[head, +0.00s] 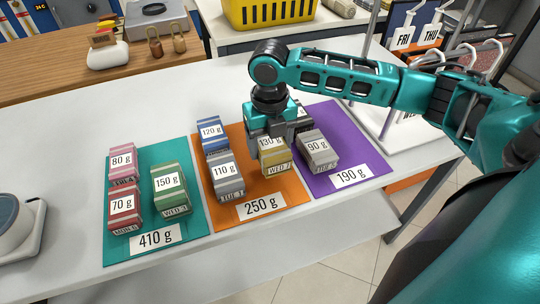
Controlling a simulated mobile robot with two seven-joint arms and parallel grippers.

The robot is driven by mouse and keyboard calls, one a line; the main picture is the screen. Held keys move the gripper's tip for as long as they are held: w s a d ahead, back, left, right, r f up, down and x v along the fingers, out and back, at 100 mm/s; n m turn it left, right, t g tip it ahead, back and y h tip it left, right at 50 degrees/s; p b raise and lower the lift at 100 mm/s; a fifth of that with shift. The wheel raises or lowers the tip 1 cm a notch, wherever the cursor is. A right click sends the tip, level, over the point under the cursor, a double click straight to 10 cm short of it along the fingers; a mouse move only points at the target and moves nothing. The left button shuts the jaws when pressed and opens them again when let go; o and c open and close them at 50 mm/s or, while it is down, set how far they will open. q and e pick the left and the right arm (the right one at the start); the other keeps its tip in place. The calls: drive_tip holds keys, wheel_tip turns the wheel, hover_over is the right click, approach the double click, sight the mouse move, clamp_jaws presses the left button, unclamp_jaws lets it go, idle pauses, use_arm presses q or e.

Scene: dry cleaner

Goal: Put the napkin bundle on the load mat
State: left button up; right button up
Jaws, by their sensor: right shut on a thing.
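My right gripper (270,133) comes down from above onto a yellow-striped bundle (273,164) tagged 130 g and is shut on it. The bundle is over the right part of the orange mat (285,193), marked 250 g; I cannot tell whether it touches the mat. Grey (225,181) 110 g and blue (213,149) 120 g bundles sit on the same mat. The purple mat (360,157), marked 190 g, holds a grey-brown 90 g bundle (318,160) and another mostly hidden behind my gripper. My left gripper is not in view.
The teal mat (122,250), marked 410 g, holds pink (123,176), red (124,220) and green (170,205) bundles. A scale (15,235) stands at the left. A white tray with a day rack (405,135) is at the right. A yellow basket (265,12) is behind.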

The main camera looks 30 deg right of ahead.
sight(271, 142)
wheel_tip(271, 142, down, 4)
drive_tip(key=shift+r+b, duration=0.15)
drive_tip(key=shift+b, duration=0.15)
drive_tip(key=shift+f, duration=0.3)
drive_tip(key=o, duration=1.1)
wheel_tip(271, 142, up, 12)
drive_tip(key=shift+r+p, duration=0.2)
drive_tip(key=shift+p, duration=0.7)
drive_tip(key=shift+s, duration=0.15)
